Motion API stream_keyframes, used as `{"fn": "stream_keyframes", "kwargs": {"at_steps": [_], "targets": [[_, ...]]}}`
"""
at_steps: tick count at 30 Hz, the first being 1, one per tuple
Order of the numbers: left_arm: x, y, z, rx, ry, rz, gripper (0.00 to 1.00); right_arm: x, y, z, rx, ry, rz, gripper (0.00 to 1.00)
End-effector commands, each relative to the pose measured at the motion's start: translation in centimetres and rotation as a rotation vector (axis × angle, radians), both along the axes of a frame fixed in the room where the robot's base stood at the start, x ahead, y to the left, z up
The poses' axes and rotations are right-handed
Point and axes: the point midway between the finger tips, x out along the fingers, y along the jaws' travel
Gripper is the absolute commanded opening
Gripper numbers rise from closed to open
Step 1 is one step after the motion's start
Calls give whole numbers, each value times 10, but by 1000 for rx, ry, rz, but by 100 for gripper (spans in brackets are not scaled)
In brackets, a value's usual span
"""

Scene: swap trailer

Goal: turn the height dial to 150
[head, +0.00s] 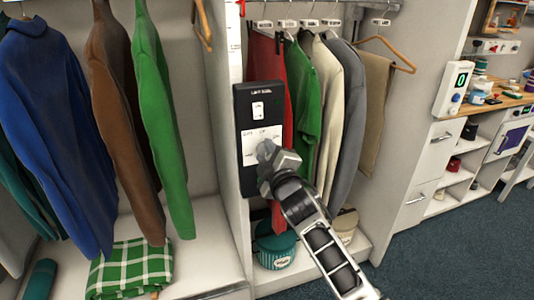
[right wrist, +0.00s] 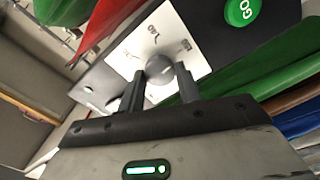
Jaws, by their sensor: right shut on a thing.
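A black control panel (head: 246,185) is mounted upright on the divider edge of the wardrobe. It has a white switch plate near its top and a white dial plate (head: 252,146) at its middle. My right gripper (head: 268,160) reaches the dial plate from the lower right and hides the dial in the head view. In the right wrist view, the round grey dial (right wrist: 159,70) sits between the two dark fingers, which are shut on it. Printed marks show around the dial, but I cannot read its setting surely. My left gripper is not in view.
A green GO button (right wrist: 241,11) is close to the dial plate. Hanging clothes, including a green shirt (head: 160,120) on the left and a red garment (head: 268,75) on the right, flank the panel. A white box with a green display (head: 457,88) is farther right.

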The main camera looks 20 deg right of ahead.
Motion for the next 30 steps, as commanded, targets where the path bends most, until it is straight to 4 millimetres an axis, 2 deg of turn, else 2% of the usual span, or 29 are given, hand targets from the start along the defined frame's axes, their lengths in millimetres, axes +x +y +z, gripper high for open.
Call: {"fn": "stream_keyframes", "kwargs": {"at_steps": [7, 21, 22, 24, 30], "targets": [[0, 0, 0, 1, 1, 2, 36, 0, 0, -2, 69, 6, 1, 11], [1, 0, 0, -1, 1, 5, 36, 0, 1, -2, 81, 6, 0, 11], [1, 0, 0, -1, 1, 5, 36, 0, 1, -2, 81, 6, 0, 37], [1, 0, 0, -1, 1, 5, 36, 0, 0, -2, 81, 6, 0, 56], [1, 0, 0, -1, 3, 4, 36, 0, 0, -1, 80, 5, 1, 56]]}}
